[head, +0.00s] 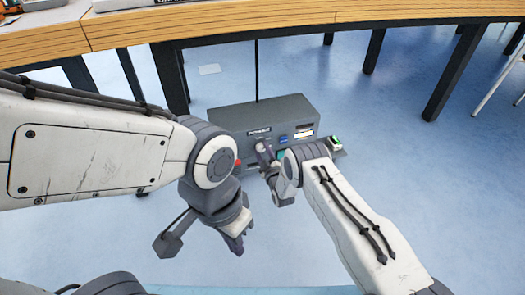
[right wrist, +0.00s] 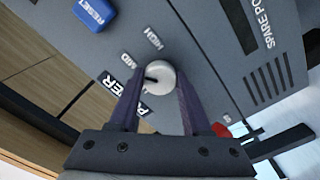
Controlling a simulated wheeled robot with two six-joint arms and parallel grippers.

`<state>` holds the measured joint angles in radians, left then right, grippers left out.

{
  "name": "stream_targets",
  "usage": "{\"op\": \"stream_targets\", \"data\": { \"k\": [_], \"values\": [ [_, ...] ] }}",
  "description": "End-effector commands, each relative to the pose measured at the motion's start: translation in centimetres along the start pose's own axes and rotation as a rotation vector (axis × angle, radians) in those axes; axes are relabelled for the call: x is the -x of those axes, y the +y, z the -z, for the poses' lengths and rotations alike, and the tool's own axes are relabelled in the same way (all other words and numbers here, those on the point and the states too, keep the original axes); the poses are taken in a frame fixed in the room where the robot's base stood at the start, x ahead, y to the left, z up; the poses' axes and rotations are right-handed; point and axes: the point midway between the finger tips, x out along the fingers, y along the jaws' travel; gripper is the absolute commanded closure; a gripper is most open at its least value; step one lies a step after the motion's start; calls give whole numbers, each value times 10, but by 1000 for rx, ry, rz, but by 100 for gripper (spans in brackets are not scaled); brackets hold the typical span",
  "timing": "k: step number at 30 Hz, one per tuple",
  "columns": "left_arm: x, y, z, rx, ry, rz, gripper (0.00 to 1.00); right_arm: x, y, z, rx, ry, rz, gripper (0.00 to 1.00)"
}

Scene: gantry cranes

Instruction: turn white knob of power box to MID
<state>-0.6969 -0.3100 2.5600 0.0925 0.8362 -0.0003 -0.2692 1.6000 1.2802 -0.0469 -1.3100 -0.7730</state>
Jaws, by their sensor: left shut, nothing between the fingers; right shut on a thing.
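The grey power box (head: 290,108) stands on the floor under the bench in the head view. Its white knob (right wrist: 161,72) shows in the right wrist view, with a dark mark on its left side. The MID label (right wrist: 129,60) is up and left of the knob, and the HIGH label (right wrist: 153,38) is above it. My right gripper (right wrist: 160,80) is shut on the white knob, one finger on each side; in the head view this gripper (head: 263,150) is at the box front. My left gripper (head: 237,242) is shut and empty, below and left of the box.
A blue RESET button (right wrist: 95,13) and a red part (right wrist: 221,130) are near the knob. The wooden bench (head: 250,17) with dark legs is above and behind the box. A black cable (head: 256,70) runs up from the box.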

Motion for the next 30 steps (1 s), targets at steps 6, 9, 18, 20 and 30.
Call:
{"op": "stream_targets", "data": {
  "k": [6, 9, 18, 20, 30],
  "values": [
    [0, 0, 0, 0, 0, 0, 100, 0, -1, -2, 1, -5, 2, 100],
    [0, 0, 0, 0, 0, 0, 100, 0, -1, -2, 1, -5, 2, 100],
    [0, 0, 0, 0, 0, 0, 100, 0, 0, -1, 0, -2, 1, 22],
    [0, 0, 0, 0, 0, 0, 100, 0, 0, -1, 0, -2, 1, 22],
    [28, 2, 2, 0, 0, 0, 100, 36, 3, 3, 0, -6, 4, 22]
  ]
}}
